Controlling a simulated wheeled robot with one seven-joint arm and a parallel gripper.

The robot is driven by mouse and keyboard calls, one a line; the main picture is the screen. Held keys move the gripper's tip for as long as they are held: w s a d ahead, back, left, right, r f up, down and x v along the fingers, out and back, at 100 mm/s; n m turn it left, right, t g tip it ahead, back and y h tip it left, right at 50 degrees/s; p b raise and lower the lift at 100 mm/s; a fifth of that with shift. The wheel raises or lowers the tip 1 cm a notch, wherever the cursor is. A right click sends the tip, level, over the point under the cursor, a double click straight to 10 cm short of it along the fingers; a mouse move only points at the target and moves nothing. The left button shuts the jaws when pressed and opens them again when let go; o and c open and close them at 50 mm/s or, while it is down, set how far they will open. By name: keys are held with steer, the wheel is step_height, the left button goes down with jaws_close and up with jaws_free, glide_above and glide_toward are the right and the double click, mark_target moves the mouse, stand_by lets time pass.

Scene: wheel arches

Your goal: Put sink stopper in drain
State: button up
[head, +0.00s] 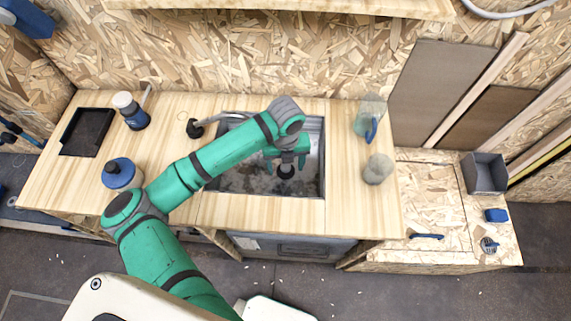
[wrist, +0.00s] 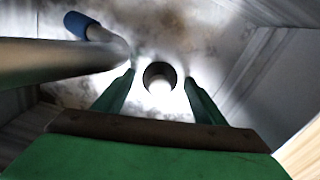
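The metal sink basin (head: 240,183) is set into the wooden counter, with a dirty, mottled floor. My gripper (head: 286,161) is down inside the basin, pointing at its floor. A small dark round thing (head: 285,172) shows just below the fingers. In the wrist view, a dark ring with a bright centre (wrist: 160,77) lies between and beyond the two green fingertips (wrist: 161,78). The fingers stand apart with gaps on both sides of it. I cannot tell whether this is the open drain or the stopper sitting in it. No separate stopper is clearly visible.
The faucet (head: 222,117) reaches over the basin; its blue-tipped spout (wrist: 84,25) is near my left finger in the wrist view. A blue jar (head: 122,174), a bottle (head: 132,115) and a black tray (head: 86,131) stand left. A spray bottle (head: 369,113) and grey lump (head: 377,169) are right.

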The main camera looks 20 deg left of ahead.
step_height(320, 180, up, 12)
steer(key=shift+r, duration=0.2)
stand_by(0.6)
steer(key=shift+w, duration=0.1)
stand_by(0.3)
